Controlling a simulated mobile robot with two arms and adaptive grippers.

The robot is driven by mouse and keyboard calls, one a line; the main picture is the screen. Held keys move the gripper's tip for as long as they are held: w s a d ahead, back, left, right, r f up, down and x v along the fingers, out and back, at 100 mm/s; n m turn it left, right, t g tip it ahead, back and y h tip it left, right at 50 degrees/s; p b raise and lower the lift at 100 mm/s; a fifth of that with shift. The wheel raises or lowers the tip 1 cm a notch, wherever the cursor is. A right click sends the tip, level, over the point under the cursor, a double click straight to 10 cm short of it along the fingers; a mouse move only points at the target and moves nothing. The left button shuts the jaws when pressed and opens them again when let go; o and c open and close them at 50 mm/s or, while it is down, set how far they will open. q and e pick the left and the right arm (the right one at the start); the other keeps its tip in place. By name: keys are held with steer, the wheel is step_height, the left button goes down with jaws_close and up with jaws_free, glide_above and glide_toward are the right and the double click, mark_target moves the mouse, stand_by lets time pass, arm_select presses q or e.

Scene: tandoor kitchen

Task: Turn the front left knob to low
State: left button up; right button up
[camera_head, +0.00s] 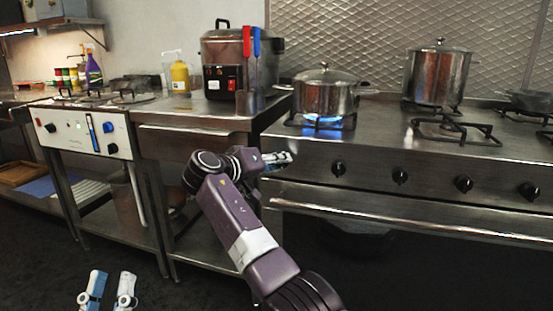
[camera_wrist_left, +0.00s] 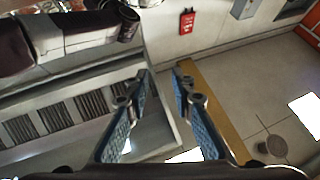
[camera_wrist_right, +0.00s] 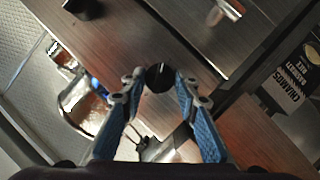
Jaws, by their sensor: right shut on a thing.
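The stove's front panel shows several black knobs. The leftmost knob (camera_wrist_right: 160,77) is between my right gripper's fingertips in the right wrist view, its pale mark visible. In the head view that knob is hidden by my right gripper (camera_head: 278,159). The right gripper (camera_wrist_right: 158,88) is shut on this knob. A lidded steel pot (camera_head: 326,92) stands on the left burner, with a blue flame (camera_head: 324,121) beneath it. My left gripper (camera_head: 107,291) is open and empty, low at the bottom left; it also shows open in the left wrist view (camera_wrist_left: 164,84).
Another knob (camera_head: 338,168) sits just right of the gripped one. A long handle bar (camera_head: 400,216) runs below the panel. A steel side table (camera_head: 205,114) with a cooker (camera_head: 222,62) stands left of the stove. A tall pot (camera_head: 437,75) is at the back right.

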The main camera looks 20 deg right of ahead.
arm_select(q)
steer(key=w+f+g+y+p, duration=0.1)
steer(key=w+f+g, duration=0.2)
steer(key=f, duration=0.3)
steer(key=shift+f+g, duration=0.3)
steer(key=shift+g, duration=0.1)
arm_select(e)
steer(key=shift+d+m+y, duration=0.1)
steer(key=shift+m+y, duration=0.4)
steer(key=shift+m, duration=0.3)
steer(key=o, duration=1.1)
steer(key=shift+o, duration=0.2)
steer(key=v, duration=0.7)
steer(key=shift+s, duration=0.25)
